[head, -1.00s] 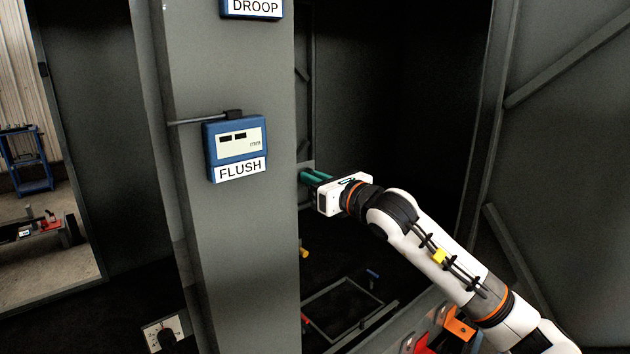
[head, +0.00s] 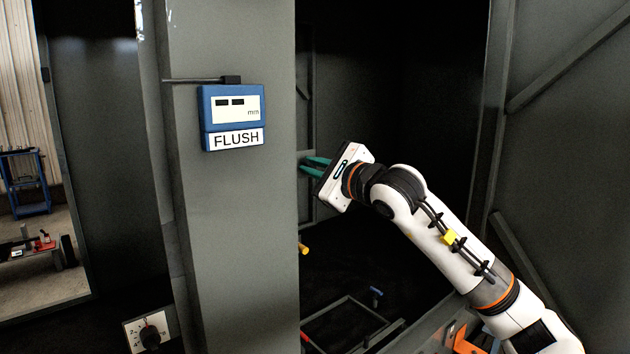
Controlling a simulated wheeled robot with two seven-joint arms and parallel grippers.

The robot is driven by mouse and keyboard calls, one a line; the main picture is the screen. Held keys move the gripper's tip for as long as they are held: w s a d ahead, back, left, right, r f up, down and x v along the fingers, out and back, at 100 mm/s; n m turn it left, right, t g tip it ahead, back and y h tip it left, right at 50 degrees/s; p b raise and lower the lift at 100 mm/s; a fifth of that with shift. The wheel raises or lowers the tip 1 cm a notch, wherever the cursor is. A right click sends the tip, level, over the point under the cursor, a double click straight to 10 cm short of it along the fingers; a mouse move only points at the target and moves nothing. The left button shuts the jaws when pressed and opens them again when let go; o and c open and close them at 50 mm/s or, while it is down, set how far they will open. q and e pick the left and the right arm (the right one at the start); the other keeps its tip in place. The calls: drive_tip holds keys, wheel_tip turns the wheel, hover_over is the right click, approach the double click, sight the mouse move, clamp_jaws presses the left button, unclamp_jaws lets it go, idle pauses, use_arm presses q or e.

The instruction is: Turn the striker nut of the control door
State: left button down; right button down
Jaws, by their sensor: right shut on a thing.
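My right gripper (head: 314,166) reaches in from the lower right to the inner side of the grey upright post (head: 225,230). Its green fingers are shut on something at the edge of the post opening. The held part is too small and too hidden to make out, so I cannot confirm from the picture that it is the striker nut. The gripper body is tilted. My left gripper is not in view.
A blue gauge marked FLUSH (head: 233,117) sits on the post, with a thin rod above it. A dial (head: 149,333) is at the lower left. A yellow-tipped part (head: 303,249) sticks out below my gripper. The dark enclosure interior lies behind the arm.

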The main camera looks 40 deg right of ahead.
drive_tip(key=n, duration=0.7)
drive_tip(key=n+b, duration=0.1)
drive_tip(key=n, duration=0.5)
drive_tip(key=f+n+b, duration=0.1)
drive_tip(key=n, duration=0.6)
drive_tip(key=shift+n, duration=0.3)
idle(0.4)
drive_tip(key=c, duration=1.5)
unclamp_jaws()
drive_tip(key=shift+r, duration=0.1)
drive_tip(key=s+b, duration=0.5)
drive_tip(key=s, duration=0.7)
drive_tip(key=shift+d+b, duration=0.3)
drive_tip(key=shift+d, duration=0.15)
